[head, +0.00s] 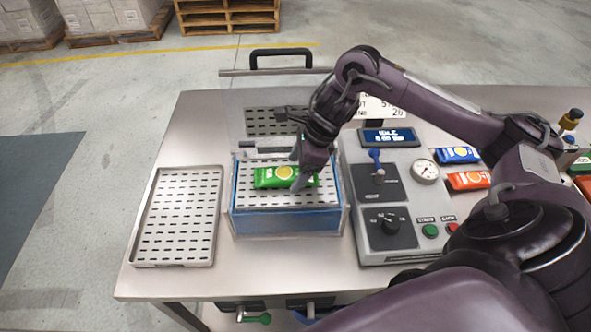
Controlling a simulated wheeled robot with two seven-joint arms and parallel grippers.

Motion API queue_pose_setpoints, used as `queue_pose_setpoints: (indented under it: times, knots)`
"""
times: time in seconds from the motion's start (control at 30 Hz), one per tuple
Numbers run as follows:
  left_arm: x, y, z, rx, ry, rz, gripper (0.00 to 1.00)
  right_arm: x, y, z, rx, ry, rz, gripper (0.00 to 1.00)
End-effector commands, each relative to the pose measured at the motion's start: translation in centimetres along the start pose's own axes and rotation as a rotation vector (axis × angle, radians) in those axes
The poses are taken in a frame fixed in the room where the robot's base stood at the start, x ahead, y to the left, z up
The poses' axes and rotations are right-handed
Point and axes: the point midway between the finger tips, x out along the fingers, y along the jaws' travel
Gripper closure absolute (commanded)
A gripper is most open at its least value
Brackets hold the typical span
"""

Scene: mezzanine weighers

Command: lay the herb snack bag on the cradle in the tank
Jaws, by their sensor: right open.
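The green herb snack bag (268,178) lies on the slotted metal cradle (262,197) in the clear tank (287,222), which shows blue inside. My right gripper (301,178) points down over the right part of the bag, with its jaws open around or just above it. I cannot tell whether the fingers touch the bag. The gripper hides part of the bag and the back of the cradle. My left gripper is not in view.
The tank's clear lid stands raised behind it, with a black handle (281,51). A slotted tray (178,215) is empty on the left. A control box (385,200) with dial and buttons stands on the right. Blue (457,155) and orange (468,180) bags lie beyond it.

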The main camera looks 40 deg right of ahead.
Motion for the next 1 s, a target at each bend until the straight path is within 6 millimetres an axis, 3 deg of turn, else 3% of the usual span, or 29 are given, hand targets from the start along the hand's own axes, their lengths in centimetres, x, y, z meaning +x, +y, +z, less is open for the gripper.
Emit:
queue_pose_setpoints:
  times: [0.1, 0.3, 0.5, 1.0]
  knots:
    - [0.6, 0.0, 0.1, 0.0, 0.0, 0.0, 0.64, -2.3, -0.1, -0.1, -0.002, 0.002, -0.007, 0.24]
    - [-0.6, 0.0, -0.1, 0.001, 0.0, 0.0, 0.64, -7.1, -0.1, 0.1, -0.001, 0.002, -0.008, 0.24]
    - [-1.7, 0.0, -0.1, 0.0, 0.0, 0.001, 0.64, -10.1, 0.0, 0.1, -0.001, 0.001, -0.003, 0.24]
    - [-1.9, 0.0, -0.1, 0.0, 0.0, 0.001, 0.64, -10.8, 0.1, 0.0, 0.0, 0.001, 0.0, 0.24]
